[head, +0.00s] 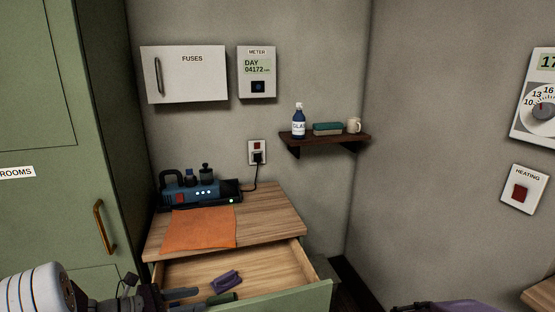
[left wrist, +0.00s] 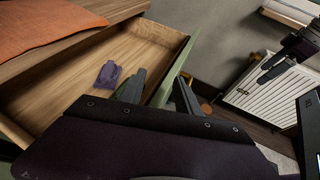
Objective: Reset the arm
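My left gripper (head: 186,300) is low at the left in the head view, over the open drawer (head: 290,268) of the wooden-topped cabinet. In the left wrist view its two dark fingers (left wrist: 157,92) are apart with nothing held between them. The drawer's green front panel shows between and behind the fingers; I cannot tell whether they touch it. A purple object (head: 226,281) and a dark green object (head: 222,298) lie in the drawer near the fingers. What seems to be my right gripper (left wrist: 266,65) is at the right of the left wrist view, too small to read.
An orange cloth (head: 200,229) and a blue device (head: 196,192) are on the cabinet top (head: 268,211). A tall green cupboard (head: 60,120) stands close at left. A wall shelf (head: 330,139) holds a bottle (head: 298,122), a box and a mug. A white radiator (left wrist: 270,95) stands beyond.

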